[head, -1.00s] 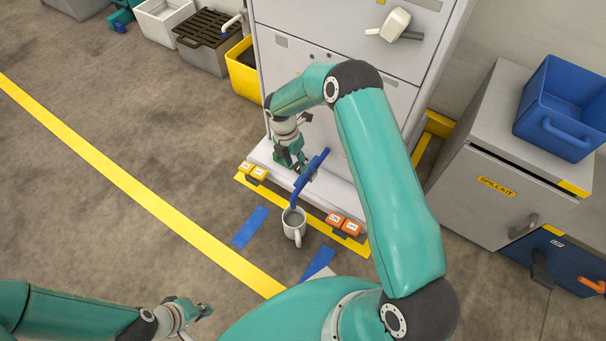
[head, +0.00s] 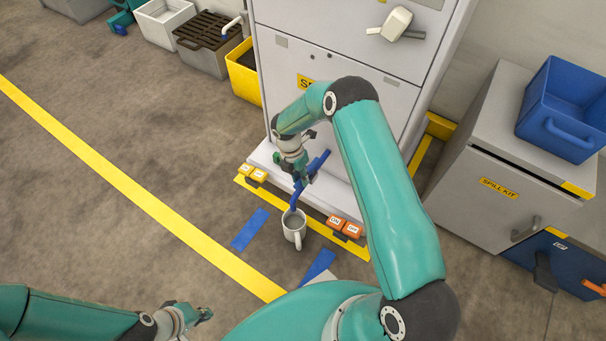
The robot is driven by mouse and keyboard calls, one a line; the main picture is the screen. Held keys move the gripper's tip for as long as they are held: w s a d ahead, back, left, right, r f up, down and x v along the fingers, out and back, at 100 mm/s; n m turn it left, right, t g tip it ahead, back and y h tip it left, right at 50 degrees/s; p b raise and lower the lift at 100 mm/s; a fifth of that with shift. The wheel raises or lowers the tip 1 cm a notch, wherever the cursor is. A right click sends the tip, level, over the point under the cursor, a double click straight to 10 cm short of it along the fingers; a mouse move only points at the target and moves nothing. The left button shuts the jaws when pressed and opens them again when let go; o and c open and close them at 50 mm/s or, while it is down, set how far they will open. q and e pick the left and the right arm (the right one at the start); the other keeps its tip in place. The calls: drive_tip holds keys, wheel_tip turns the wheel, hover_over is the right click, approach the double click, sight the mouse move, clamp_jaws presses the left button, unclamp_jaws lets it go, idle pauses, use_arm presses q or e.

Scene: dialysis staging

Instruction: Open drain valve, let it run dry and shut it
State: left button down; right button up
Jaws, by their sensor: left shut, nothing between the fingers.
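The blue valve part (head: 320,161) sticks out low at the front of a white cabinet (head: 371,95), slanting down toward the floor. Its lower blue end (head: 296,200) hangs over a white mug (head: 293,232). The mug stands upright on the floor; I cannot tell what is in it. My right gripper (head: 303,181) is at the blue part and covers its middle. It looks close to or touching it, but I cannot tell whether its fingers are closed on it. My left gripper (head: 205,313) is shut and empty, low at the left, away from the valve.
Blue floor strips (head: 249,229) lie by the mug. A spill kit cabinet (head: 500,190) with a blue bin (head: 565,110) stands at right.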

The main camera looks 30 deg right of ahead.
drive_tip(key=shift+w+a, duration=0.1)
drive_tip(key=shift+w, duration=0.15)
clamp_jaws()
